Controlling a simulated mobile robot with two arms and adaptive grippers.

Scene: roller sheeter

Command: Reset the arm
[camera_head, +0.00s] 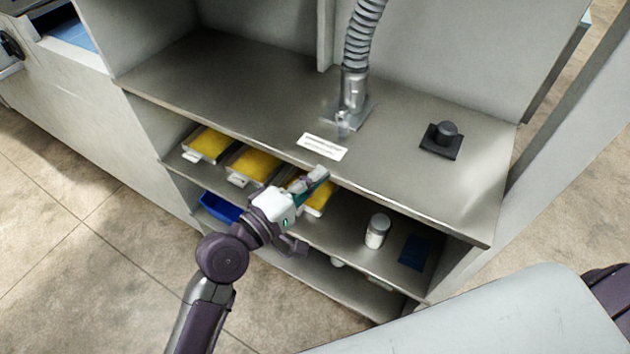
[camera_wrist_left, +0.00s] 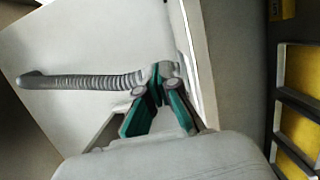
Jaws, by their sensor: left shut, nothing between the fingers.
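My left arm comes in from the lower left in the head view. Its gripper (camera_head: 318,178) is shut and empty, in front of the workbench's (camera_head: 235,75) front edge and over the shelf (camera_head: 340,232) below it. The gripper partly hides one of the yellow-filled trays (camera_head: 252,165) on that shelf. In the left wrist view the teal fingers (camera_wrist_left: 158,78) come together at their tips with nothing seen between them. My right gripper is not in view.
A grey corrugated hose (camera_head: 362,38) hangs down to the worktop, and a black knob on a square base (camera_head: 442,140) sits to its right. A white jar (camera_head: 377,231) and a dark blue item (camera_head: 414,252) are on the shelf. A blue bin (camera_head: 221,207) is lower left.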

